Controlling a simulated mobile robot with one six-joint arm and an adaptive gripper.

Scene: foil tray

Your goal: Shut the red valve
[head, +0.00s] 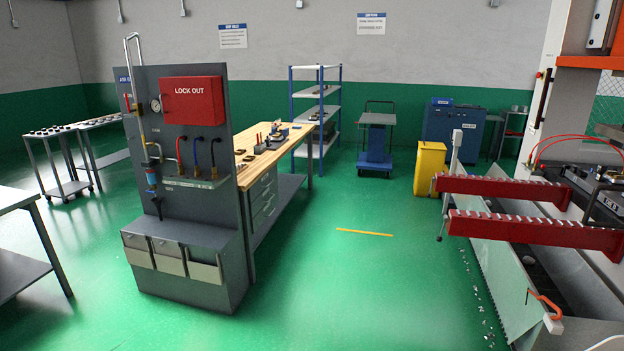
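A grey panel stand (210,105) stands left of centre, carrying pipes, a round gauge (156,105) and a red LOCK OUT box (192,100). A small red part (127,102) shows at the panel's left edge, beside the yellow pipe (140,120). It may be the red valve, but it is too small to tell its shape or whether it is open or shut. My gripper is not in view.
Grey bins (168,255) form the stand's base. A wooden-topped workbench (262,160) stands behind it on the right, and a grey table (20,270) is at the left edge. A machine with red rails (530,230) fills the right. The green floor (345,285) between is mostly clear.

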